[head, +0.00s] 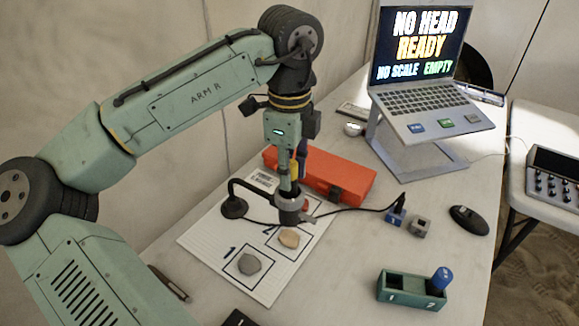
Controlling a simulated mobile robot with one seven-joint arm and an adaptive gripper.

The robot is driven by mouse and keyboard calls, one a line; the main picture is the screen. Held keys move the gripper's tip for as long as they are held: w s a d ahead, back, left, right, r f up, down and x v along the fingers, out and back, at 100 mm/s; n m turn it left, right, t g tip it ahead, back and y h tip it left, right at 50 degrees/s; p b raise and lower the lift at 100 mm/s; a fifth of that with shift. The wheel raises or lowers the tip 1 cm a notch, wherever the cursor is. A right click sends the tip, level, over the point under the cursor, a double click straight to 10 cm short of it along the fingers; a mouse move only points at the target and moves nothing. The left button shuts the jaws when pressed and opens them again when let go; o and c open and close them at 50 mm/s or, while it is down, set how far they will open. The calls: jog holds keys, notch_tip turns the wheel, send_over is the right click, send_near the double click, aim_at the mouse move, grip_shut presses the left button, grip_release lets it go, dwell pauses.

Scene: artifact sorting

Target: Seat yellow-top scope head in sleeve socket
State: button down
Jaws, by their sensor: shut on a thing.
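My gripper (289,184) points straight down over the sleeve (290,200), a grey ring with a dark lower part. A black curved arm from a round base (234,207) holds the sleeve above the white sheet. My gripper is shut on the yellow-top scope head (295,170); only a little yellow shows between the fingers. The head is upright at the sleeve's mouth, its lower part hidden. I cannot tell how deep it sits. The laptop screen (417,45) reads "NO HEAD READY", "NO SCALE" and "EMPTY".
A blue-top head (441,278) stands in slot 2 of the green holder (400,295); slot 1 is empty. Stones (249,264) (289,238) lie on the sheet's squares 1 and 2. An orange case (345,175) lies behind the sleeve. A cable, grey block (420,227) and black mouse (468,220) are to the right.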

jog(key=shift+f, duration=0.3)
jog(key=c, duration=1.3)
grip_release()
jog(key=shift+c, duration=0.2)
jog(key=shift+r, duration=0.1)
notch_tip(320, 180, up, 13)
